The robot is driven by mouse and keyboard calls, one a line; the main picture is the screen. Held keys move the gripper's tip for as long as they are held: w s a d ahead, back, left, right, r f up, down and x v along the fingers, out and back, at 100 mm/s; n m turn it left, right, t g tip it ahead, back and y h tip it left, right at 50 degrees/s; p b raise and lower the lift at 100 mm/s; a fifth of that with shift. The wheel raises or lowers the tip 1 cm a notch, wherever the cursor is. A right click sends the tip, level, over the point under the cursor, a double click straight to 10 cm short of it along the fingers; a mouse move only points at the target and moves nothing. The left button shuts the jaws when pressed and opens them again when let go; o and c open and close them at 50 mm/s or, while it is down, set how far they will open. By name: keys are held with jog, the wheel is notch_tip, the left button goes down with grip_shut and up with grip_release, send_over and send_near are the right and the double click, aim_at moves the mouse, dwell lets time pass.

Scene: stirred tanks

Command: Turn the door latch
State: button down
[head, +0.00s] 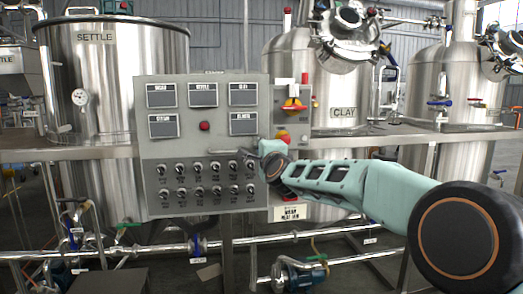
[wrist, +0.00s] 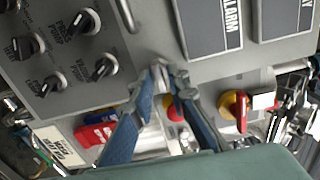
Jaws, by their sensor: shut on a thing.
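A grey control panel (head: 196,140) stands left of centre in the head view, with screens above and rows of black knobs below. My gripper (head: 262,150) is at its right edge, mostly hidden there by my own arm. In the wrist view, the blue-grey fingers of my gripper (wrist: 168,76) come together at the panel edge, beside the screen labelled ALARM. They are shut on a small shiny metal piece, which looks like the door latch (wrist: 158,70). The fingers hide most of it, so its angle cannot be told.
A red-and-yellow rotary switch (head: 294,104) is just right of the panel; it also shows in the wrist view (wrist: 236,108). A curved metal handle (wrist: 125,14) is on the panel near the fingers. Steel tanks (head: 90,95) and pipes (head: 130,252) surround the panel.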

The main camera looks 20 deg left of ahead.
jog(key=shift+r, duration=0.1)
jog(key=c, duration=2.1)
grip_release()
jog(key=shift+v, duration=6.05)
jog(key=shift+a, duration=0.15)
